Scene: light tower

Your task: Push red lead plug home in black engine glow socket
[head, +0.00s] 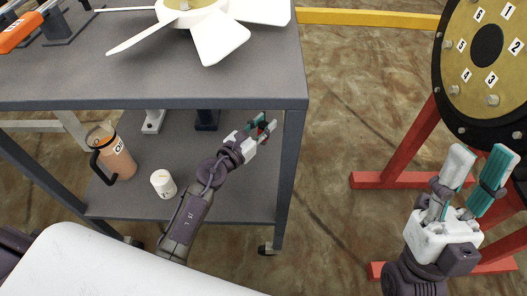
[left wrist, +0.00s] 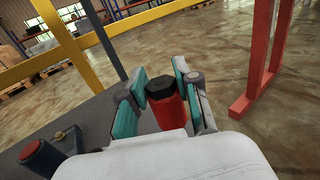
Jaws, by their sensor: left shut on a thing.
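The red plug (left wrist: 171,113) has a black hexagonal end and sits between the fingers of my left gripper (left wrist: 161,75) in the left wrist view. In the head view my left gripper (head: 265,125) is shut on it above the right part of the cart's lower shelf, and only a bit of red shows. A dark post (head: 207,119) stands on that shelf, left of the gripper; I cannot tell whether it is the glow socket. A dark-red capped cylinder (left wrist: 40,157) shows at lower left in the left wrist view. My right gripper (head: 481,155) is open and empty, in front of the dial stand.
The grey cart (head: 200,90) has a top with a white fan (head: 215,30) above the lower shelf. A tumbler (head: 117,158), a white cup (head: 163,183) and a pale post (head: 153,122) stand on the shelf. A numbered dial (head: 470,45) on a red stand (head: 400,150) is at right; floor between is clear.

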